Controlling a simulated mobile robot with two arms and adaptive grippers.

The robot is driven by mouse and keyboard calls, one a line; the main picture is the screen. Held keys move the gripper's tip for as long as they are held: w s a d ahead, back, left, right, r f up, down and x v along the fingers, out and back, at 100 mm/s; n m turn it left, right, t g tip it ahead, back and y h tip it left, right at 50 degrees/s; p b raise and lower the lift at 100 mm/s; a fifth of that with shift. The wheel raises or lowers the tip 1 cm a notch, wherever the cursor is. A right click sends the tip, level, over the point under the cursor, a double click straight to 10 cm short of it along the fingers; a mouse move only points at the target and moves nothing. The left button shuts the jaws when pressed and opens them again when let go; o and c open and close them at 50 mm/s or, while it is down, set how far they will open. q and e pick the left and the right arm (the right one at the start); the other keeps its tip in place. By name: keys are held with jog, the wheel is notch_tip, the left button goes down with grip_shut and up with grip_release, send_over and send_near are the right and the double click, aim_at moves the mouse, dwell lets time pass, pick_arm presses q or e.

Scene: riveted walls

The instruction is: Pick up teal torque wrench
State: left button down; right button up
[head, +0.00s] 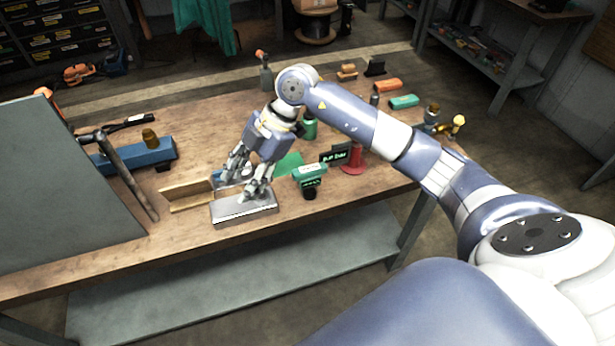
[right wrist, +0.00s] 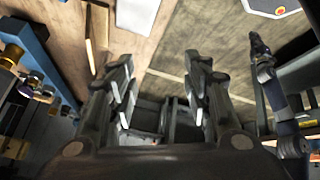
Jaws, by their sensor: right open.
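A teal and black tool (head: 310,174) stands just right of the tray, apart from the gripper. I cannot tell whether it is the torque wrench. A smaller teal block (head: 404,102) lies farther back on the right. A small blue piece shows behind the fingers, mostly hidden.
Wooden strips (head: 187,195) lie left of the tray. A blue bar tool (head: 138,155) and a grey panel (head: 50,190) are farther left. A red stand (head: 354,160) and a black sign (head: 334,155) are to the right. The front bench strip (head: 110,263) is clear.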

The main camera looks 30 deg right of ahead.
aim_at(310, 168)
jog(key=d+m+h, duration=0.1)
jog(key=d+h, duration=0.1)
jog(key=d, duration=0.3)
jog(key=d+r+m+h, duration=0.1)
jog(key=d+m+h, duration=0.1)
jog(key=d, duration=0.3)
jog(key=d+m+g+h, duration=0.1)
jog(key=d+h, duration=0.1)
jog(key=d, duration=0.4)
jog(key=shift+w+r+m+h, duration=0.1)
jog(key=shift+r+m+h, duration=0.2)
jog(key=shift+r, duration=0.1)
notch_tip(310, 168, down, 5)
jog(key=shift+d+r+p, duration=0.1)
jog(key=shift+r+p, duration=0.1)
jog(key=shift+p, duration=0.55)
jog(key=f+p, duration=0.1)
jog(key=f, duration=0.2)
jog(key=d+f+p, duration=0.1)
jog(key=f, duration=0.1)
jog(key=shift+w+f+p, duration=0.15)
jog(key=shift+f+p, duration=0.05)
jog(key=shift+p, duration=0.1)
jog(key=shift+f, duration=0.3)
grip_shut()
